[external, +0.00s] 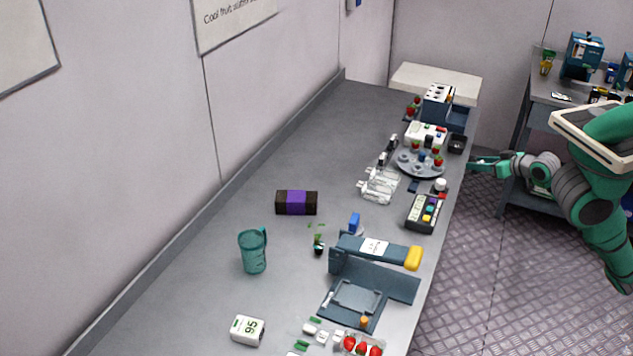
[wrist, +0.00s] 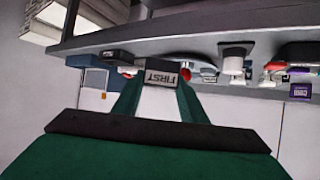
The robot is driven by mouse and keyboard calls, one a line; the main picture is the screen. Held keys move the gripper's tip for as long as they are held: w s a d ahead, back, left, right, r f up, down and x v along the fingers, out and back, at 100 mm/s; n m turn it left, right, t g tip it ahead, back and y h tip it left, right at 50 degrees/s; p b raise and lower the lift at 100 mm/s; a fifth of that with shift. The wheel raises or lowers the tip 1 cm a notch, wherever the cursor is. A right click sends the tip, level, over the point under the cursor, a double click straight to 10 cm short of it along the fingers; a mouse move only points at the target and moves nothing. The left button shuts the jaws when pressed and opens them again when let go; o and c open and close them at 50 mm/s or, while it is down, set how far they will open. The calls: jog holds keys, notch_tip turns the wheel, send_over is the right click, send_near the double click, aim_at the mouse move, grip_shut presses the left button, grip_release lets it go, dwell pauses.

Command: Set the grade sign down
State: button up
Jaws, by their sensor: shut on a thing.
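The grade sign (wrist: 161,76) is a small dark block with a white face reading "FIRST", its lettering upside down in the wrist view. My gripper (wrist: 158,88) is shut on it, with a green finger at each side. In the external view my gripper (external: 478,163) reaches in from the right, at the table's right edge near the round tray (external: 421,171). The sign is too small to make out there. In the wrist view it appears in front of the table edge, apart from the tabletop as far as I can tell.
The grey table (external: 215,230) holds a keypad device (external: 426,213), clear plastic clamshells (external: 378,186), a dark and purple block (external: 296,203), a teal jug (external: 252,252) and a blue press-like stand (external: 375,275). The table's left and back-left parts are mostly clear.

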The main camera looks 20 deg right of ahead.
jog(key=s+a+r+n+g+y, duration=0.15)
jog(key=a+n+y, duration=0.25)
jog(key=a, duration=0.6)
jog(key=a+r+n+g+y, duration=0.2)
jog(key=a+n+g+y, duration=0.15)
jog(key=a, duration=0.65)
jog(key=s+a+r+n+g+y, duration=0.1)
jog(key=s+a+r+n+g, duration=0.2)
jog(key=a, duration=0.5)
jog(key=s+a+r+n+g+y, duration=0.1)
jog(key=s+a+n+g, duration=0.35)
jog(key=s+a, duration=0.2)
send_over(366, 210)
jog(key=shift+t, duration=0.35)
jog(key=f, duration=0.6)
jog(key=s+f, duration=0.1)
jog(key=f, duration=0.2)
jog(key=shift+w+a+f, duration=0.2)
jog(key=shift+w+f, duration=0.25)
jog(key=shift+f, duration=1.6)
jog(key=shift+d+f, duration=0.1)
jog(key=shift+f, duration=0.2)
jog(key=o, duration=0.7)
